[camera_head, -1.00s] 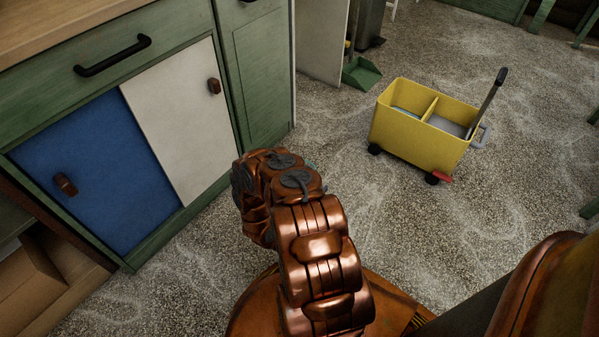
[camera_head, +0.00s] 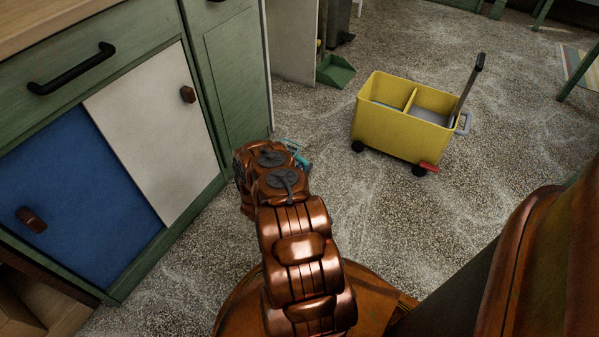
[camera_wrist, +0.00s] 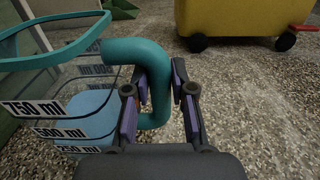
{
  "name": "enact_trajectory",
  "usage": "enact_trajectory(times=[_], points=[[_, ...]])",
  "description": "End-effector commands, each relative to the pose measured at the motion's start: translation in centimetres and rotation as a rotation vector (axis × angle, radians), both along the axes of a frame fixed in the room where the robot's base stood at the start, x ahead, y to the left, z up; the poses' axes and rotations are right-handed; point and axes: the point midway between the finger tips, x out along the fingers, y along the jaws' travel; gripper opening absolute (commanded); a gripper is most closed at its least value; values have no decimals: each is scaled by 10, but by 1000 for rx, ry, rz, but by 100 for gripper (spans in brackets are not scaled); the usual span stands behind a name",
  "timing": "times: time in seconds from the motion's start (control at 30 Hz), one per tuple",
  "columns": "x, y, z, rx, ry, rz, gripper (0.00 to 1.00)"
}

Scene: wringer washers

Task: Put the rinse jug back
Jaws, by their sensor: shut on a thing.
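The rinse jug (camera_wrist: 75,85) fills the left of the wrist view. It is clear, with a teal rim and handle, 750, 500 and 250 ml marks, and something light blue low inside. My gripper (camera_wrist: 158,82) is shut on its teal handle, one finger on each side. The jug looks upright, with its rim up, and is above the floor. In the head view only a bit of the teal rim (camera_head: 299,155) shows beyond my arm, which hides the rest of the jug and the gripper.
A yellow two-compartment cart (camera_head: 392,128) on black wheels stands on the speckled floor ahead, with a dark upright handle. A green cabinet (camera_head: 238,100) with blue and white sliding doors lines the left. A green dustpan (camera_head: 335,70) lies behind. The floor right of the cart is clear.

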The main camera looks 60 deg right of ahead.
Motion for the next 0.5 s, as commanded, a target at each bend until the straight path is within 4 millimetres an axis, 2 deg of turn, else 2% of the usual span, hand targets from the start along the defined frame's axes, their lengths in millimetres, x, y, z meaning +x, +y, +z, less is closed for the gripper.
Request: enact_trajectory(times=[0.27,0.5], points=[[1,-8,-4,-2,-2,-3,0],[-3,-10,-25,-2,-1,-10,0]])
